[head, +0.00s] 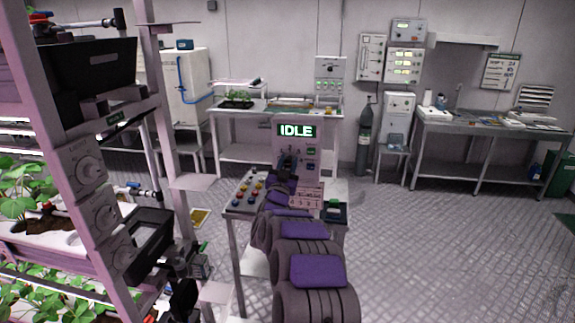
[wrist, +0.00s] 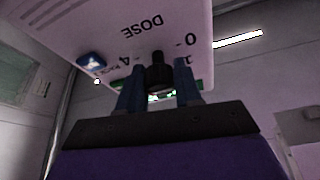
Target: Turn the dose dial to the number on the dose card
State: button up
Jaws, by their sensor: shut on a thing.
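The dose dial (wrist: 158,74) is a dark knob under the word DOSE on a pale panel, which looks upside down in the wrist view. The marks 0, 1 and 4 show around it; where its pointer stands cannot be made out. My gripper (wrist: 160,88) has its fingers on either side of the dial and is shut on it. In the head view my gripper (head: 288,162) is at the face of the panel (head: 283,138), below a green IDLE display (head: 296,131), and hides the dial. Which item is the dose card, and its number, I cannot tell.
A bench (head: 229,208) with coloured knobs is beside my arm. A small pale plate with figures (head: 304,196) shows near it. A plant rack (head: 90,190) stands close on the left. A wall sign (head: 501,71) hangs at the right. Floor to the right is clear.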

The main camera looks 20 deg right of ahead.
jog(key=shift+c, duration=0.4)
jog(key=shift+a+m, duration=0.15)
jog(key=shift+m, duration=0.55)
jog(key=shift+m+g+h+p, duration=0.35)
jog(key=shift+m+g+h, duration=0.25)
jog(key=shift+m, duration=0.6)
jog(key=shift+c, duration=0.2)
jog(key=o, duration=1.1)
jog(key=shift+c, duration=0.2)
jog(key=p+v, duration=0.2)
jog(key=v, duration=1.5)
jog(key=shift+p, duration=0.3)
jog(key=shift+a+f, duration=0.1)
